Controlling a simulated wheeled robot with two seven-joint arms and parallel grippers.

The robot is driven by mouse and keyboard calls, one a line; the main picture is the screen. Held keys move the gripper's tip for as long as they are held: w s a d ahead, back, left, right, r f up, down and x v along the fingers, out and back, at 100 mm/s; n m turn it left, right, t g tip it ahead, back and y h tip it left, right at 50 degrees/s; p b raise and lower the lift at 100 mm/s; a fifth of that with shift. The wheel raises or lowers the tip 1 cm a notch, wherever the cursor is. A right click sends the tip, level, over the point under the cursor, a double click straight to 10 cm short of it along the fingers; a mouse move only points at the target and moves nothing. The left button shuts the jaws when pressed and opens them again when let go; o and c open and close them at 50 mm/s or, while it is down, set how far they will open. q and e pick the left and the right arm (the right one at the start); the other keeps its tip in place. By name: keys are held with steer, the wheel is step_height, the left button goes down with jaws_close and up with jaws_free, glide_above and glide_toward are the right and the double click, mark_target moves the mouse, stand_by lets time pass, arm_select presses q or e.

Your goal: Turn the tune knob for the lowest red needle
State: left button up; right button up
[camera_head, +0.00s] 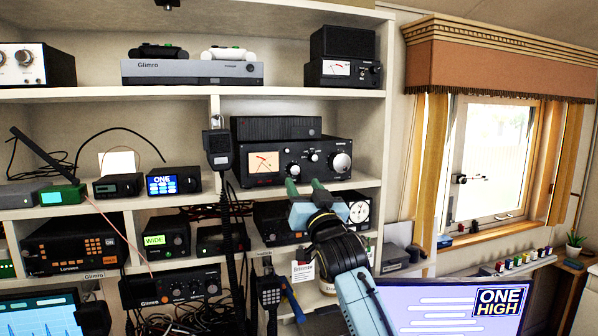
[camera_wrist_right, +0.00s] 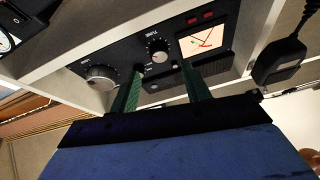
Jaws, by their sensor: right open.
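A black tuner box (camera_head: 290,160) sits on the middle shelf, with a lit cream meter (camera_head: 264,162) at its left. The meter also shows in the right wrist view (camera_wrist_right: 205,42), with red needle marks whose reading is too small to tell. The wrist view appears upside down and shows a knob (camera_wrist_right: 157,50) with a label resembling "Tune". My right gripper (camera_head: 305,184) is open, its green fingers apart and empty just in front of the box's lower front. My left gripper is out of view.
A grey box (camera_head: 275,128) lies on the tuner. A hand microphone (camera_head: 218,150) hangs left of it on a coiled cord. Shelf boards and radios are close below. A screen (camera_head: 455,308) reading "ONE HIGH" stands at lower right, before a window.

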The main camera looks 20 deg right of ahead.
mark_target(295, 170)
steer(key=x, duration=0.4)
steer(key=shift+w+r+p, duration=0.1)
steer(key=shift+r+p, duration=0.05)
steer(key=shift+p, duration=0.25)
steer(key=shift+w+r, duration=0.1)
steer(key=shift+w, duration=0.3)
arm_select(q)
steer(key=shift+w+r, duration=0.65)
arm_select(e)
steer(key=shift+c, duration=0.5)
steer(key=c, duration=0.9)
steer(key=n+y+p, duration=0.1)
steer(key=n, duration=0.1)
steer(key=n+y+p, duration=0.1)
steer(key=n, duration=0.1)
steer(key=shift+d+r+p, duration=0.15)
steer(key=shift+r+p, duration=0.05)
steer(key=shift+p, duration=0.1)
steer(key=shift+f+n+g+y+p, duration=0.1)
steer(key=shift+n+g+y+p, duration=0.2)
steer(key=shift+n+y+p, duration=0.65)
arm_select(q)
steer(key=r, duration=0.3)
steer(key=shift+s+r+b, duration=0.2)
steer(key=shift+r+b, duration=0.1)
steer(key=shift+b, duration=0.1)
arm_select(e)
steer(key=shift+f+n+h, duration=0.1)
steer(key=shift+n+h, duration=0.15)
steer(key=shift+n, duration=0.1)
